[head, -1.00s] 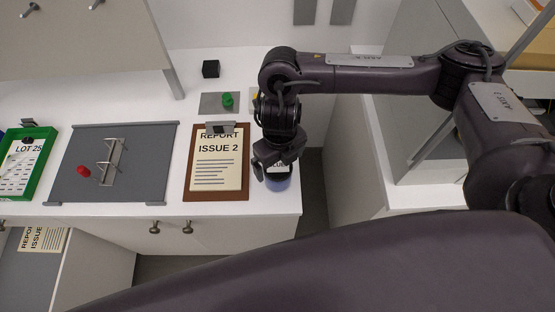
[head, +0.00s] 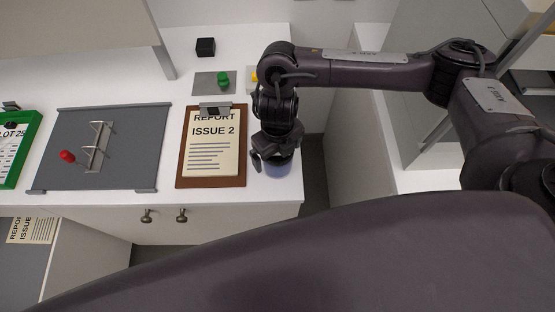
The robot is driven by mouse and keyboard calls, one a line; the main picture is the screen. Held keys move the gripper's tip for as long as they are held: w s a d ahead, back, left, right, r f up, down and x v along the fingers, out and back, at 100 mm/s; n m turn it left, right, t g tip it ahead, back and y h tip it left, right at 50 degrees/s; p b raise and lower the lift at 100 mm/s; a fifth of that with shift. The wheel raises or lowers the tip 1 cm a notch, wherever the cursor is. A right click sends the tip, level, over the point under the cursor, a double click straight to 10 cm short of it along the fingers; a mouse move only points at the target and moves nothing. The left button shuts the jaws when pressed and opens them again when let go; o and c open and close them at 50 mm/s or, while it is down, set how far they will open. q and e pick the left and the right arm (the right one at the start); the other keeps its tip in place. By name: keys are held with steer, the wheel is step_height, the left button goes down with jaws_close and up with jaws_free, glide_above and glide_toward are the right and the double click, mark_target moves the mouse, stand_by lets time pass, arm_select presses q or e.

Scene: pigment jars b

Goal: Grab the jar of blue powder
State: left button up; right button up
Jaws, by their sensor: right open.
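A jar with a bluish body (head: 277,170) stands near the front right corner of the white counter, just right of the brown clipboard. My right gripper (head: 271,162) is over the jar from above, with its fingers open around or just beside the jar's upper part. The fingers and wrist hide the jar's lid and most of its label, and I cannot tell whether they touch it. My left gripper is not in view.
The clipboard (head: 182,172) lies close left of the jar. A grey mat with a ring-binder mechanism (head: 98,150) and a red object (head: 67,156) is further left. A green object (head: 223,79), a yellow object (head: 252,76) and a black cube (head: 205,47) are behind. The counter's front edge is close.

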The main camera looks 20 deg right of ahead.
steer(key=c, duration=1.2)
steer(key=shift+r, duration=0.15)
step_height(320, 180, up, 20)
steer(key=shift+s, duration=0.15)
